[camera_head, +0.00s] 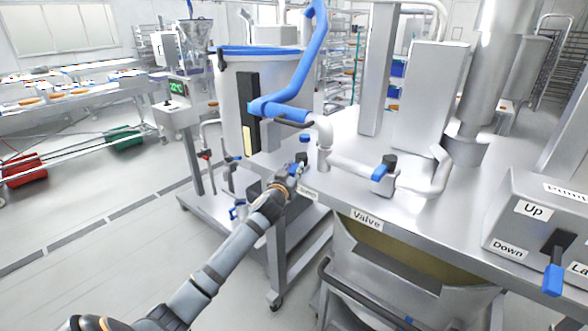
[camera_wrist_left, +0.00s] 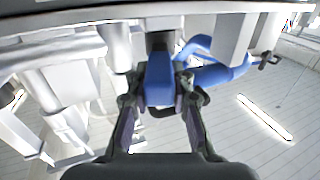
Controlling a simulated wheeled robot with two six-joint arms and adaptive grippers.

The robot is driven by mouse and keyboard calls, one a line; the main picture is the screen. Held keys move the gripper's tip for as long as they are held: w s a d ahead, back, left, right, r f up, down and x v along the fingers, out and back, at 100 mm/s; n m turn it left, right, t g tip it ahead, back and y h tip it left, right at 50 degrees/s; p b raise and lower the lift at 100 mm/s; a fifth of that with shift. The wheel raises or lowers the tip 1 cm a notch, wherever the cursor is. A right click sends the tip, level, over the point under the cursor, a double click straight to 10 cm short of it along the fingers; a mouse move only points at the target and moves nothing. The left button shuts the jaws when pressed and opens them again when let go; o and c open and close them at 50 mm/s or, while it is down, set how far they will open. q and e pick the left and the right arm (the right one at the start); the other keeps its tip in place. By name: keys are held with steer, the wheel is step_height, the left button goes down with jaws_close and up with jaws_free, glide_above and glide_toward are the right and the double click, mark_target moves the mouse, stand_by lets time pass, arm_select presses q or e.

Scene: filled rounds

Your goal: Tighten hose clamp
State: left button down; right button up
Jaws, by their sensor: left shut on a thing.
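My left gripper (camera_head: 290,174) is at the near-left edge of the steel table, its arm coming in from the lower left. It is shut on a blue handle (camera_wrist_left: 160,82), which stands between its two fingers in the left wrist view. A black cap (camera_head: 302,157) sits just beyond the gripper in the head view. A thick blue hose (camera_head: 296,82) comes down to a pale pipe (camera_head: 325,142) above and beyond the gripper. I cannot clearly make out a separate hose clamp at the joint. My right gripper is not in view.
A second blue lever (camera_head: 379,173) with a black cap sits on the pipework, behind the "Valve" label (camera_head: 366,217). A control box (camera_head: 530,220) with a blue-tipped lever stands at the right. A large vat (camera_head: 285,75) stands behind.

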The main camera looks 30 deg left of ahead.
arm_select(q)
steer(key=shift+d+f+b, duration=0.15)
steer(key=shift+b, duration=0.3)
steer(key=w+d+n+g+y+b, duration=0.1)
steer(key=n+g+y+b, duration=0.1)
steer(key=y+b, duration=0.1)
steer(key=d+n+g+y+b, duration=0.1)
steer(key=n+y+b, duration=0.1)
steer(key=b, duration=0.4)
steer(key=w+d+n+g+y+b, duration=0.1)
steer(key=d+n+g+y+b, duration=0.1)
steer(key=y+b, duration=0.1)
steer(key=shift+w+f+n+g+y+b, duration=0.1)
steer(key=shift+w+n+g+y+b, duration=0.2)
steer(key=shift+b, duration=0.55)
steer(key=shift+w+d+r+n+g+y+b, duration=0.2)
steer(key=shift+w+r+n+g+y+b, duration=0.1)
steer(key=shift+n+g+y+b, duration=0.45)
steer(key=c, duration=1.2)
jaws_free()
steer(key=shift+o, duration=0.2)
steer(key=shift+d, duration=0.1)
steer(key=v, duration=0.7)
steer(key=shift+s, duration=0.15)
